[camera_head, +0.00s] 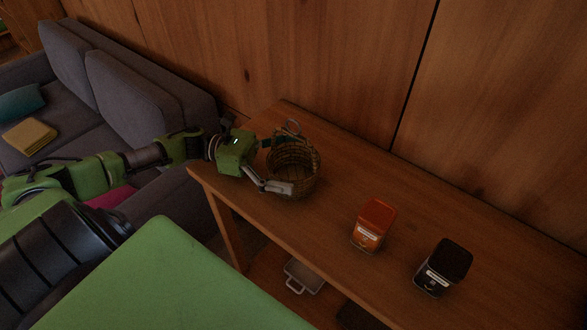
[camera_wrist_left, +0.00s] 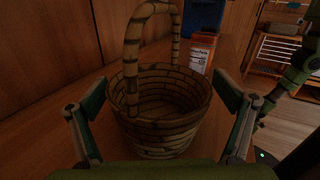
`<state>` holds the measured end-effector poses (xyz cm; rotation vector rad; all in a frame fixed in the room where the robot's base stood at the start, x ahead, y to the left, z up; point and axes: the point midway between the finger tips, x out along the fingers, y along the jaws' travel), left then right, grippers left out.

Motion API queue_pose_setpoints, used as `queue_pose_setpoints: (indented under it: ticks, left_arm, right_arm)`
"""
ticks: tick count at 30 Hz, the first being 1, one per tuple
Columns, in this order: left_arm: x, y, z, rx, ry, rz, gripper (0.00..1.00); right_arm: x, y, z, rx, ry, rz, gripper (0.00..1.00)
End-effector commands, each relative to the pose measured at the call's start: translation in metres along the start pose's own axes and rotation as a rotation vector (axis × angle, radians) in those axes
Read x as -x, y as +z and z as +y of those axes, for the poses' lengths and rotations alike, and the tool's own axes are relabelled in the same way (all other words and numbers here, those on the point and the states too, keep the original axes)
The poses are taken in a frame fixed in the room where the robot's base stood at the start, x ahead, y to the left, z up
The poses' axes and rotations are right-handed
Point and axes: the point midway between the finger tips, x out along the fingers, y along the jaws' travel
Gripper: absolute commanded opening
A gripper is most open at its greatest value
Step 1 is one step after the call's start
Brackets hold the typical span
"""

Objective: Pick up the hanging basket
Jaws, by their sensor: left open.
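The hanging basket (camera_head: 297,178) is a woven round basket with a tall looped handle, upright on the wooden table (camera_head: 330,205) near its far left end. My left gripper (camera_head: 280,165) is open at the basket's left side, one finger along its near side and the other partly hidden behind it. In the left wrist view the basket (camera_wrist_left: 158,125) sits between the two spread fingers of my left gripper (camera_wrist_left: 160,90), its handle rising at the top. The basket looks empty. Whether the fingers touch its wall is unclear. My right gripper does not show.
An orange canister (camera_head: 373,226) and a black canister (camera_head: 443,268) stand farther right on the table. A wooden wall (camera_head: 330,60) runs close behind it. A grey sofa (camera_head: 130,95) is at the left. A metal tray (camera_head: 303,276) shows below the table.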

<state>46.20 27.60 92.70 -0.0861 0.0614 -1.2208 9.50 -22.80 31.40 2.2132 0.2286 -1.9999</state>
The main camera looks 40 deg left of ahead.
Motion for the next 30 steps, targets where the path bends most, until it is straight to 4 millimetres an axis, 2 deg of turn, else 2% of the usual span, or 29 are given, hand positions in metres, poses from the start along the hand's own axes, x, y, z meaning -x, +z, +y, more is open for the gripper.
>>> queue_pose_setpoints:
  ticks: [4,9,23,28,30]
  left_arm:
    - [0.000,0.000,0.000,0.000,0.000,0.000,0.93]
    - [0.000,0.000,0.000,0.000,0.000,0.000,0.52]
    - [0.001,0.007,-0.001,-0.002,-0.001,-0.001,0.52]
    - [0.001,0.031,-0.004,-0.005,-0.002,0.001,0.52]
    - [0.015,0.045,-0.002,-0.001,0.002,0.005,0.52]
  right_arm:
    - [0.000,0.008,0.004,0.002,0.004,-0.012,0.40]
    - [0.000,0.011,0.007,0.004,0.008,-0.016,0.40]
    - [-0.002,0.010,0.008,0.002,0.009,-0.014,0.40]
    - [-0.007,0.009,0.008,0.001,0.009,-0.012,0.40]
    - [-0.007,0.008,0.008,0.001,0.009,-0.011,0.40]
